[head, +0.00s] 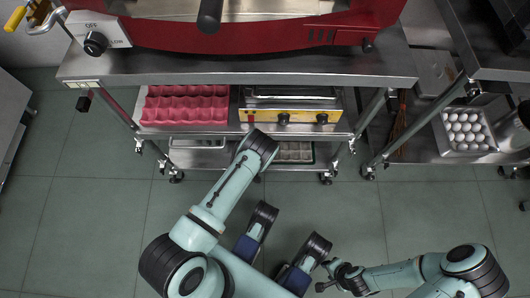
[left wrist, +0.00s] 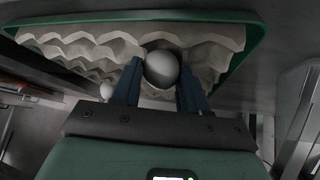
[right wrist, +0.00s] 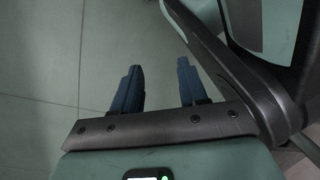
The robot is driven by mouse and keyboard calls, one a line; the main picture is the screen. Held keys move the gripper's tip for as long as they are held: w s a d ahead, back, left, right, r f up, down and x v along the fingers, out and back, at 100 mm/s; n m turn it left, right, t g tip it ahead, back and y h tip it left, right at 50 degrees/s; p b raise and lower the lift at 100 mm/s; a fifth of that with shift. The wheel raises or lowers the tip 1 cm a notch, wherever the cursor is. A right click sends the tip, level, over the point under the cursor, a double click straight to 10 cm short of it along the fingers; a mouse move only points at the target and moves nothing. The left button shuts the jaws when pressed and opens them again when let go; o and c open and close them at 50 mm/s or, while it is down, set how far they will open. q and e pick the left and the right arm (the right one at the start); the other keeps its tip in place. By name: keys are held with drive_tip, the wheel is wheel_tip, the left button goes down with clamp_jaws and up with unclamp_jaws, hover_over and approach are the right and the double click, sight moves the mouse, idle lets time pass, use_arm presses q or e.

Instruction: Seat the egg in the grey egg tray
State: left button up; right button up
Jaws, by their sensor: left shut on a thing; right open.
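The egg (left wrist: 161,68) is white and sits between the blue fingers of my left gripper (left wrist: 158,84), which is shut on it. The grey egg tray (left wrist: 95,45), with its bumpy cups, lies right beyond the egg in the left wrist view. I cannot tell whether the egg touches a cup. In the head view part of the grey tray (head: 296,152) shows on the lowest shelf; my left arm and the shelf above hide my left gripper and the egg. My right gripper (right wrist: 160,88) is open and empty above the floor.
The grey tray lies in a green-rimmed holder (left wrist: 256,35). A second white egg (left wrist: 106,90) shows beside my left finger. Above are a pink egg tray (head: 185,107) and a yellow-fronted appliance (head: 290,116). A crate of white eggs (head: 464,131) stands right. The floor is clear.

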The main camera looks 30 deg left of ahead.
use_arm(q)
drive_tip(key=o, duration=0.8)
drive_tip(key=shift+o, duration=0.2)
drive_tip(key=p+v, duration=0.5)
drive_tip(key=v, duration=0.8)
drive_tip(key=shift+r+p, duration=0.2)
drive_tip(key=shift+p, duration=0.2)
use_arm(e)
drive_tip(key=w+a+r+t, duration=0.1)
drive_tip(key=w+r+t, duration=0.2)
drive_tip(key=w+r, duration=0.4)
drive_tip(key=shift+w+a+r+n, duration=0.2)
drive_tip(key=shift+a+r+n, duration=0.2)
drive_tip(key=shift+r, duration=0.3)
